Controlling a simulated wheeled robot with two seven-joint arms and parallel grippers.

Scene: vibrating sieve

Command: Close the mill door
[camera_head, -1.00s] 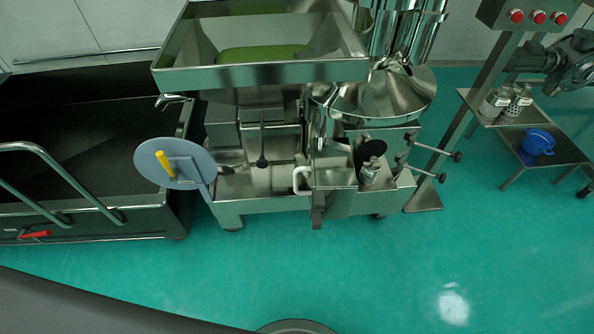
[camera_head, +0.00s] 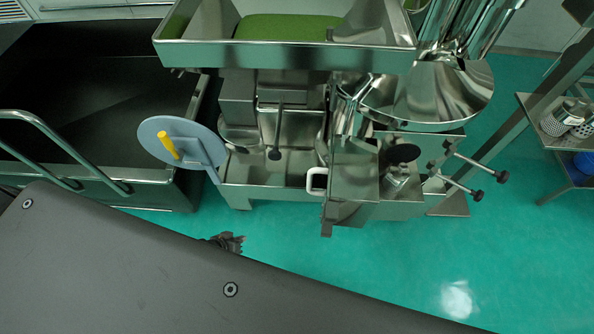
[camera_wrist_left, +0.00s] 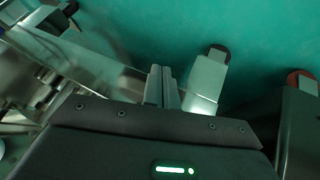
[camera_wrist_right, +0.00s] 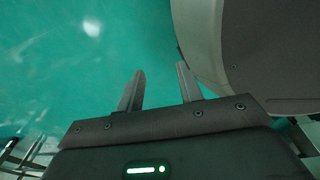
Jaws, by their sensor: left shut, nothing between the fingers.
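The mill door (camera_head: 182,142) is a round grey-blue disc with a yellow handle (camera_head: 168,145). It stands swung open at the left side of the steel mill (camera_head: 290,165). A dark piece at the edge of my large dark arm link looks like my left gripper (camera_head: 228,242), low in front of the mill and apart from the door. In the left wrist view my left gripper (camera_wrist_left: 161,84) has its fingers together and is empty. My right gripper (camera_wrist_right: 160,75) shows only in its wrist view, its fingers apart and empty above the green floor.
A black cart (camera_head: 90,90) with a metal handrail stands left of the door. A wide steel tray (camera_head: 285,55) overhangs the mill. Knobbed rods (camera_head: 475,165) stick out at the right. Open green floor (camera_head: 370,260) lies in front.

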